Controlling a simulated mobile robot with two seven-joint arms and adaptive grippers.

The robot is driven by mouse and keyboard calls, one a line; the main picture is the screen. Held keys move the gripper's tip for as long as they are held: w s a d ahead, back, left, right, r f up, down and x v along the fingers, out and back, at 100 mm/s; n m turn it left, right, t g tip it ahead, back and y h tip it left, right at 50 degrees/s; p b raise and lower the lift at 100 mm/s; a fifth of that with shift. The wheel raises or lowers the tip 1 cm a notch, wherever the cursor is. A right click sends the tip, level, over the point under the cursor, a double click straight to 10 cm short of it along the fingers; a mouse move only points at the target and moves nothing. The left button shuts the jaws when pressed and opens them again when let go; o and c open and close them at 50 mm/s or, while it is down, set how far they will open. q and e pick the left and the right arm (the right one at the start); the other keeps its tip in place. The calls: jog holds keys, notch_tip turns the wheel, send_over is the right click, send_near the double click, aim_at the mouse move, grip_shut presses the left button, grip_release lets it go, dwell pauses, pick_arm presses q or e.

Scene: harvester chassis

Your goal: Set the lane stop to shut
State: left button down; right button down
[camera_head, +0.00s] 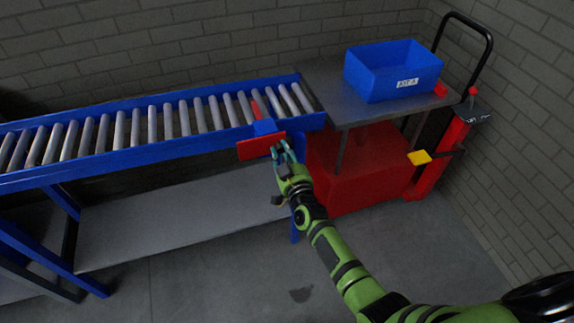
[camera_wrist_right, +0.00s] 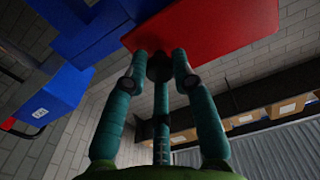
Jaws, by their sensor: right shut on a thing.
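The lane stop shows at the right end of the blue roller conveyor. Its red plate (camera_head: 258,147) hangs at the near side rail, beside a blue block (camera_head: 264,127). A narrow red bar (camera_head: 256,108) stands among the rollers behind the block. My right gripper (camera_head: 283,149) is at the right part of the red plate, and its teal fingers are shut on it. In the right wrist view the fingertips (camera_wrist_right: 160,62) meet the lower edge of the red plate (camera_wrist_right: 225,40). The exact contact is partly hidden. My left gripper is out of view.
The conveyor rail (camera_head: 150,155) runs left, with a grey shelf (camera_head: 180,215) below. At its right end stands a red cart with a dark top (camera_head: 340,108). The top carries a blue bin (camera_head: 372,82). A yellow pad (camera_head: 419,158) sticks out at right.

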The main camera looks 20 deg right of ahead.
jog(key=shift+w, duration=0.5)
jog(key=shift+s+r, duration=0.1)
jog(key=shift+r, duration=0.1)
jog(key=c, duration=1.3)
grip_release()
jog(key=shift+o, duration=1.3)
jog(key=shift+s+a, duration=0.1)
jog(key=shift+s, duration=0.1)
jog(key=shift+s+f, duration=0.2)
jog(key=shift+s, duration=0.2)
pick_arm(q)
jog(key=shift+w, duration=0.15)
pick_arm(e)
jog(key=s, duration=1.1)
jog(key=shift+s+d+r, duration=0.15)
jog(key=shift+d+r, duration=0.05)
